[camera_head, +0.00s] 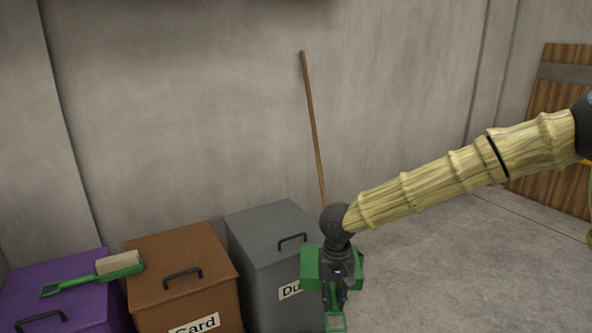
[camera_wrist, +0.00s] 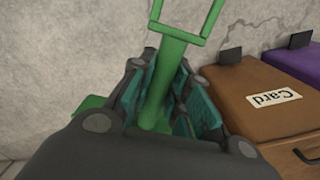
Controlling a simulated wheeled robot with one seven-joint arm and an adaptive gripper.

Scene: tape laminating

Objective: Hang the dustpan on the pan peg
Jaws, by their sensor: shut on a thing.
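The green dustpan (camera_head: 311,266) is in my gripper (camera_head: 334,296), which is shut on its handle, in front of the grey bin's right side. The pan shows behind the gripper, and the handle's end loop points down toward the bottom of the head view. In the wrist view my gripper (camera_wrist: 166,75) has its teal-padded fingers on both sides of the green handle (camera_wrist: 160,90), with the loop at the top. Part of the pan is hidden by the gripper. I see no pan peg in either view.
A purple bin (camera_head: 30,285) with a green-handled brush (camera_head: 118,265) on its lid, a brown Card bin (camera_head: 205,250) and a grey bin (camera_head: 265,220) stand in a row. A wooden pole (camera_head: 313,130) leans on the wall. The floor at right is clear.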

